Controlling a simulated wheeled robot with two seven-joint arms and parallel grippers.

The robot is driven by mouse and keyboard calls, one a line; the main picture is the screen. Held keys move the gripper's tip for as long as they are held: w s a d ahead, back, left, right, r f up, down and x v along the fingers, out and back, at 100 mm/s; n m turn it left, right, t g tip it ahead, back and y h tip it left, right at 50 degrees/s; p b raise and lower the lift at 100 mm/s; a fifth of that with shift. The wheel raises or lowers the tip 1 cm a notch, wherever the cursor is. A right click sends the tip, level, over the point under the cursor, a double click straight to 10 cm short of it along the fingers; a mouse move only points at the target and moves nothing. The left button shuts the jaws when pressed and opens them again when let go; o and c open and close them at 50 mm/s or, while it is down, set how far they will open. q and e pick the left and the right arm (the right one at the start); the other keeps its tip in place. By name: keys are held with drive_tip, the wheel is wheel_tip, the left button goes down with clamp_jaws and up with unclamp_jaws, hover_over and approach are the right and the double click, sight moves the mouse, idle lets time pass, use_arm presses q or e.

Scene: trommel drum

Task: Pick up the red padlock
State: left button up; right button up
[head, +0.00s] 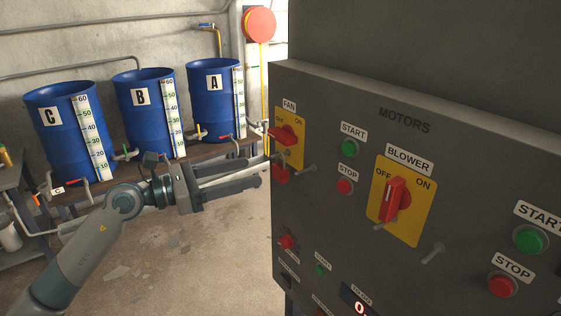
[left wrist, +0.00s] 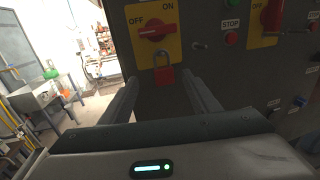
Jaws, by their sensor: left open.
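The red padlock (left wrist: 164,76) hangs below the red FAN switch (left wrist: 155,32) on its yellow plate, at the left edge of the dark motor panel. In the head view the padlock (head: 280,174) shows just past my left fingertips, partly hidden by them. My left gripper (head: 262,172) is open and points at the panel. In the left wrist view its two fingers reach forward, one on each side of the padlock as seen from there. The fingers are not closed on it, and I cannot tell how much gap is left in depth.
The MOTORS panel (head: 404,122) fills the right side, with a BLOWER switch (head: 395,200) and several buttons. A small metal peg (head: 306,169) sticks out right of the padlock. Blue drums (head: 142,115) stand at the wall behind. Open floor lies left of the panel.

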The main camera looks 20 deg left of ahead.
sight(280, 165)
use_arm(q)
drive_tip(key=shift+w+d, duration=0.4)
drive_tip(key=shift+d, duration=0.05)
drive_tip(key=shift+d, duration=0.1)
drive_tip(key=p+x, duration=0.4)
drive_tip(key=x, duration=0.1)
drive_tip(key=shift+s+d+r, duration=0.15)
drive_tip(key=shift+d+r, duration=0.05)
idle(0.4)
drive_tip(key=c, duration=1.2)
